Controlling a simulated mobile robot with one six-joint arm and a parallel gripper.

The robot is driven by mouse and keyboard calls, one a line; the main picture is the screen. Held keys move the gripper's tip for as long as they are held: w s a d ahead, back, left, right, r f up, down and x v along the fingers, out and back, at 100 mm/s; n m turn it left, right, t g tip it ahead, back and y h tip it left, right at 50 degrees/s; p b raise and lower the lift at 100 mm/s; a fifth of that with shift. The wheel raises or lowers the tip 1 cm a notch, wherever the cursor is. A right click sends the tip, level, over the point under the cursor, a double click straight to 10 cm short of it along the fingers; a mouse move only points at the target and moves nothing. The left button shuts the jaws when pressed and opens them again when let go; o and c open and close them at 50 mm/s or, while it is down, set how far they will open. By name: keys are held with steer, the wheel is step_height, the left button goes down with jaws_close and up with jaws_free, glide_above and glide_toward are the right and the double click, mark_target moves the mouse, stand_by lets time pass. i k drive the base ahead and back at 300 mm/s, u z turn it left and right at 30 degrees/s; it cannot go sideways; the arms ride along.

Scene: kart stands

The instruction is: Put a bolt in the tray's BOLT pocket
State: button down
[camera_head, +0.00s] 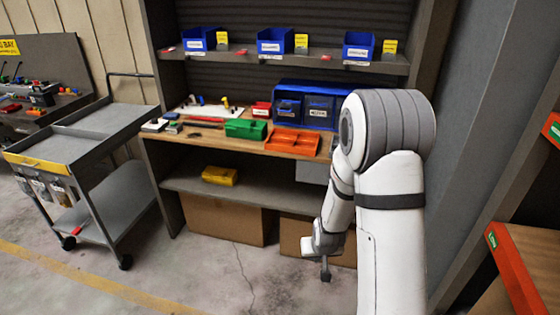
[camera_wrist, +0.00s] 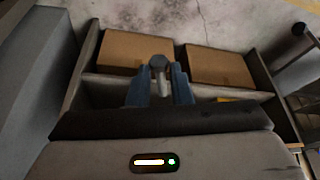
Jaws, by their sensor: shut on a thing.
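My gripper (camera_wrist: 159,86) is shut on a grey bolt (camera_wrist: 157,63), whose rounded head and pale shank show between the two blue-grey fingers in the wrist view. In the head view my gripper (camera_head: 326,272) points down in front of the bench, below the worktop level; the bolt is too small there to make out clearly. An orange tray with compartments (camera_head: 292,141) lies on the wooden worktop, up and left of my gripper. Its pocket labels cannot be read, so I cannot tell which is the BOLT pocket.
A green box (camera_head: 246,129) and a blue drawer unit (camera_head: 305,104) stand near the tray. Blue bins (camera_head: 275,41) line the shelf above. Cardboard boxes (camera_head: 222,218) sit under the bench. A grey cart (camera_head: 100,130) is left; an orange-edged rack (camera_head: 515,275) is right.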

mark_target(293, 141)
steer(key=u, duration=0.35)
steer(key=i, duration=1.55)
steer(key=z, duration=0.3)
steer(key=k, duration=0.9)
steer(key=z, duration=0.15)
steer(key=i, duration=0.9)
steer(key=u, duration=0.05)
